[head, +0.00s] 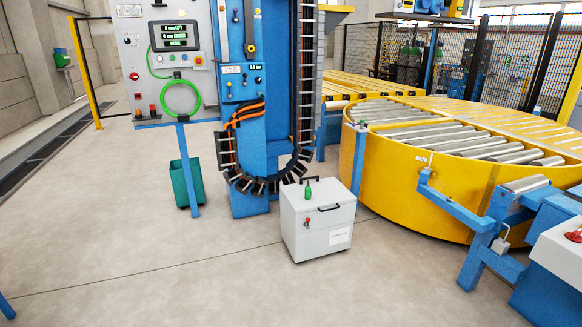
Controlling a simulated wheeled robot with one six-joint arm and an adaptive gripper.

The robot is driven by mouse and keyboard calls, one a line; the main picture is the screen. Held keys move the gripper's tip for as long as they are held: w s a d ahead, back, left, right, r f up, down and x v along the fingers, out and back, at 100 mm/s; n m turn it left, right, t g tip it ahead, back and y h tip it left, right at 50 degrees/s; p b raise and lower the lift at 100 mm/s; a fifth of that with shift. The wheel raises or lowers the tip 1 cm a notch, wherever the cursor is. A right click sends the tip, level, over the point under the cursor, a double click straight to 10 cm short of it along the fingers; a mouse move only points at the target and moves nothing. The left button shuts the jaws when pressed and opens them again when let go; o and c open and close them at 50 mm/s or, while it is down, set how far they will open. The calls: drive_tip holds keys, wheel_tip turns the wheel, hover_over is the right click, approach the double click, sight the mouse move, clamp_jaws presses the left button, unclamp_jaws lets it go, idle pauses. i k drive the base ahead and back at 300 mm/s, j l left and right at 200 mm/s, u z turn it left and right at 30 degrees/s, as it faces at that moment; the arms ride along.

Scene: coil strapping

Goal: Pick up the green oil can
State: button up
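A small green can (308,192) stands upright on top of a light grey box (322,237) in the middle of the floor. It looks like a bottle with a narrow neck, and it sits near a black handle on the lid. Another green item (61,58) is at the wall on the far left, too small to identify. My gripper is not in view.
A yellow round roller table (440,195) stands right of the box, with blue framework (487,240) in front. A blue machine column with a hanging cable chain (232,165) is behind. A green bin (187,183) and control panel (172,60) stand left. The front floor is clear.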

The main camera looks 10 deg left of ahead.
sight(308, 193)
drive_tip(key=i+j+u, duration=0.2)
drive_tip(key=i, duration=1.8)
drive_tip(key=i+l+u, duration=0.15)
drive_tip(key=i, duration=1.9)
